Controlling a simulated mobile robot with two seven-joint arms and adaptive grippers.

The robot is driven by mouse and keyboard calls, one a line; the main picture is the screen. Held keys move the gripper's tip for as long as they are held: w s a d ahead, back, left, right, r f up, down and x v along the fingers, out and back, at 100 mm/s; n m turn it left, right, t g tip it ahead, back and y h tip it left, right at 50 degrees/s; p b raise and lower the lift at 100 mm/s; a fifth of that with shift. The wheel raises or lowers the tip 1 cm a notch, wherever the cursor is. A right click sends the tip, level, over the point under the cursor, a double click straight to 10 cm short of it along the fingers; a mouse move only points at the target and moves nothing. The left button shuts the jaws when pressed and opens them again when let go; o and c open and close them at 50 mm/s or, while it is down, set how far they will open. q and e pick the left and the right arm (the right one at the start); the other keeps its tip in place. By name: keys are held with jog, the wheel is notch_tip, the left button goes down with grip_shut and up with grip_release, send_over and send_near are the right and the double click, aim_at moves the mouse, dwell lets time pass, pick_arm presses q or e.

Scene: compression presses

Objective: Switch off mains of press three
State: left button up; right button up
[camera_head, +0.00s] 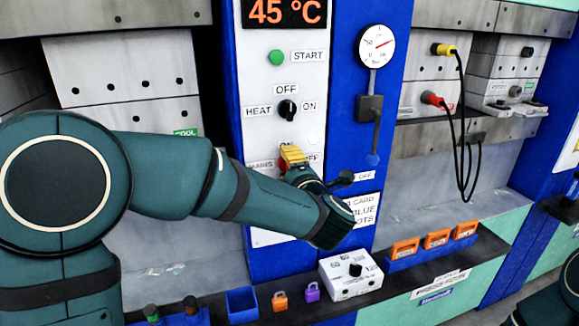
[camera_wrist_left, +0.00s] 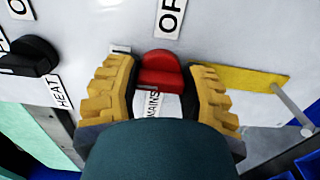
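The red mains knob (camera_wrist_left: 161,72) is on the white panel, between the yellow fingers of my left gripper (camera_wrist_left: 160,78) in the left wrist view. The fingers meet its two sides, closed down to its width. The knob's bar lies toward the ON label, which a finger partly hides; the OFF label (camera_wrist_left: 171,14) is clear. My right gripper is not in view.
A green start button (camera_head: 275,57) is above. A gauge (camera_head: 377,44) and a grey lever switch (camera_head: 369,108) are on the blue column. Below, a shelf holds a white dial box (camera_head: 350,277), an orange padlock (camera_head: 280,301) and a purple padlock (camera_head: 312,292).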

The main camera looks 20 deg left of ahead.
pick_arm(q)
jog(key=shift+c, duration=1.1)
jog(key=m+p, duration=0.2)
jog(key=m, duration=0.2)
jog(key=shift+r+m+p, duration=0.15)
jog(key=shift+m+p, duration=0.2)
jog(key=shift+m, duration=0.05)
jog(key=m+p, duration=0.3)
jog(key=m, duration=0.1)
jog(key=shift+m, duration=0.3)
jog(key=m+p, duration=0.3)
jog(key=m, duration=0.1)
jog(key=shift+m+p, duration=1.85)
jog(key=shift+m, duration=0.45)
